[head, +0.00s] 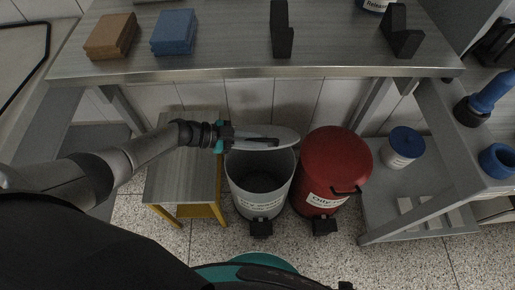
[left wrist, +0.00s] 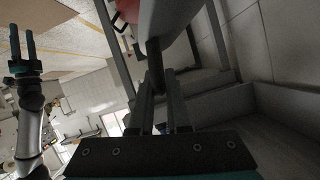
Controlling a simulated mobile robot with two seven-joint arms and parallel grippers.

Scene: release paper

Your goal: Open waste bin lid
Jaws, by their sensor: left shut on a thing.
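The light grey waste bin (head: 258,190) stands on the floor below the table with its top open and its inside showing. Its pale lid (head: 275,133) is raised, tilted up at the back of the rim. My left gripper (head: 236,140) comes in from the left at the lid and is shut on the lid's dark handle (left wrist: 155,62). The lid's underside and hinge are mostly hidden. In the left wrist view, my right gripper (left wrist: 22,45) is at the far left, away from the bin, with its two fingers apart and nothing between them.
A red bin (head: 335,165) with its lid down stands close at the right. A low stool (head: 180,180) with yellow legs is at the left. The table (head: 220,55) above carries a brown block (head: 110,36), a blue block (head: 174,32) and dark holders. A blue-lidded tub (head: 402,148) sits on the lower shelf.

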